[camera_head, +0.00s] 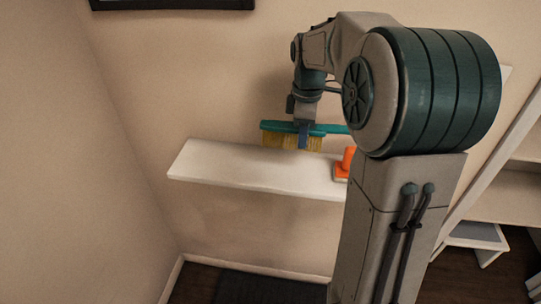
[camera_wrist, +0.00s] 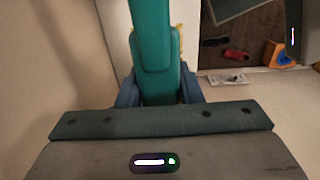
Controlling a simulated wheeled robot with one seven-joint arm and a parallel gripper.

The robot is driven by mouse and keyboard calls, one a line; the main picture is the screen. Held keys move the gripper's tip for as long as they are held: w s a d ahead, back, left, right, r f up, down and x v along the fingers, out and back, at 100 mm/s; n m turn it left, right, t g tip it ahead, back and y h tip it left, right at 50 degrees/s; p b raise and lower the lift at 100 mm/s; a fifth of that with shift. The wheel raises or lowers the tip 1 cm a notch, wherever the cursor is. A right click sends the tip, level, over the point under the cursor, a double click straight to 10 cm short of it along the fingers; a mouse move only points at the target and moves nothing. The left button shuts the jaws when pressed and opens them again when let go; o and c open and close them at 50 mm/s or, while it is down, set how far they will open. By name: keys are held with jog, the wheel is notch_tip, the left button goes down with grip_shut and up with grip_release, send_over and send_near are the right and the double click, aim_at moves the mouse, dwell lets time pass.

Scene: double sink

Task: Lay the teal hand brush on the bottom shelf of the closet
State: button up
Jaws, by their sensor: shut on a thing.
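The teal hand brush (camera_head: 276,127) has yellowish bristles facing down. My gripper (camera_head: 303,136) is shut on it, and it lies level just above a white wall shelf (camera_head: 225,166); I cannot tell whether the bristles touch the shelf. In the wrist view the teal brush (camera_wrist: 150,50) runs between my blue fingers (camera_wrist: 158,92). Part of the brush's right end is hidden behind my arm in the head view. A pale shelving unit (camera_head: 505,193) stands at the right, partly cut off; I cannot tell whether it is the closet.
An orange object (camera_head: 341,172) stands on the white shelf, close to the brush's right end and partly hidden by my arm. The shelf's left part is bare. A dark mat (camera_head: 240,290) lies on the floor below. A dark frame (camera_head: 170,4) hangs on the wall.

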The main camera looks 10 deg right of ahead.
jog(key=p, duration=0.2)
send_over(267, 165)
notch_tip(267, 165, down, 6)
jog(key=shift+s+r, duration=0.1)
jog(key=shift+r, duration=0.05)
jog(key=shift+a+f, duration=0.15)
jog(key=shift+f, duration=0.05)
notch_tip(267, 165, down, 4)
jog(key=shift+r, duration=0.1)
jog(key=shift+s+f+b, duration=0.15)
jog(key=shift+f+b, duration=0.15)
jog(key=shift+f, duration=0.4)
grip_shut()
jog(key=o, duration=1.1)
grip_release()
jog(key=shift+f, duration=0.1)
